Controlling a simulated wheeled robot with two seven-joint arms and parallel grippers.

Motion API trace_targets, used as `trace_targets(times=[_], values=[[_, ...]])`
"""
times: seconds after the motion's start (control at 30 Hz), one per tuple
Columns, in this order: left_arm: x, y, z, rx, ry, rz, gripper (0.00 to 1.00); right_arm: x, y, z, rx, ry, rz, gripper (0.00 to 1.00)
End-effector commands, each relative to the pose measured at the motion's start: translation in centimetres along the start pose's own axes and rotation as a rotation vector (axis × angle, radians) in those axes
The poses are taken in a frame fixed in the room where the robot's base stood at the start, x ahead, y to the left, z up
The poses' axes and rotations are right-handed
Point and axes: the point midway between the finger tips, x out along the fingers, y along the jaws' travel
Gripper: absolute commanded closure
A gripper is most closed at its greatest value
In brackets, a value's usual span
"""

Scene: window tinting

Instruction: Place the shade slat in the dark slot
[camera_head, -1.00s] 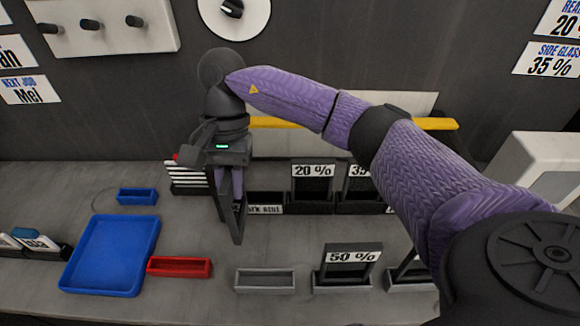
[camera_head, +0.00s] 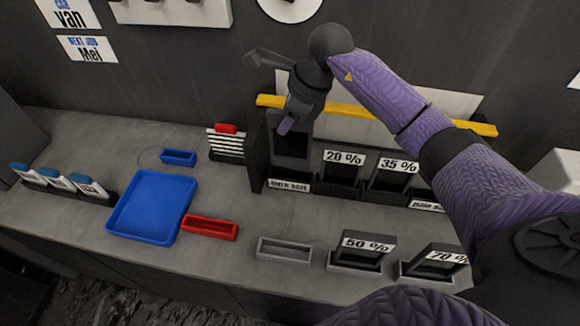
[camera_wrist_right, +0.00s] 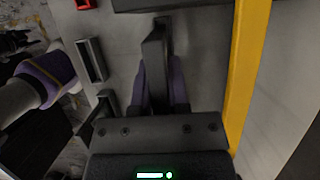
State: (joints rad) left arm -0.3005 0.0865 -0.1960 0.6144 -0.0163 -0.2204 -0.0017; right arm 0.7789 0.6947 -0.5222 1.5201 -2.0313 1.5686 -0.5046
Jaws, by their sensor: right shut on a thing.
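My right gripper (camera_head: 287,124) is shut on the shade slat (camera_head: 292,143), a dark framed panel. It holds the slat upright at the back of the bench. The slat's lower end meets the dark slot (camera_head: 289,186), the labelled black holder at the left of the back row. I cannot tell whether it is fully seated. In the right wrist view the slat (camera_wrist_right: 155,55) shows as a dark bar between the purple fingers (camera_wrist_right: 160,88).
Shades marked 20 % (camera_head: 343,170) and 35 % (camera_head: 392,178) stand right of the slot. A yellow bar (camera_head: 350,111) runs behind. In front are a blue tray (camera_head: 150,207), a red bin (camera_head: 210,228), a grey bin (camera_head: 284,250) and the 50 % shade (camera_head: 360,252). A striped stack (camera_head: 226,143) stands left.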

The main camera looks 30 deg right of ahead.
Motion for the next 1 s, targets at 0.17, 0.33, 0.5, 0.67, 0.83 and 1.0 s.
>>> trace_targets(times=[0.17, 0.33, 0.5, 0.67, 0.83, 1.0], values=[[0.5, 0.0, 0.1, 0.0, -0.001, 0.0, 0.41, 3.3, 0.0, -1.3, 0.0, 0.0, 0.002, 1.0], [0.8, 0.0, 0.1, 0.0, -0.002, 0.0, 0.41, 6.0, 0.1, -2.5, -0.002, 0.001, 0.005, 1.0], [0.8, -0.2, 0.2, 0.002, -0.003, -0.004, 0.41, 6.7, 0.0, -2.7, -0.005, -0.001, 0.001, 1.0], [1.1, -0.6, 0.2, 0.005, -0.004, -0.009, 0.41, 6.9, 0.0, -2.8, -0.005, 0.0, 0.001, 1.0], [1.1, -0.6, 0.2, 0.005, -0.003, -0.01, 0.41, 6.9, 0.0, -2.8, -0.005, 0.0, 0.002, 0.53], [1.1, -0.6, 0.2, 0.005, -0.002, -0.009, 0.41, 6.9, 0.0, -2.8, -0.005, 0.0, 0.002, 0.45]])
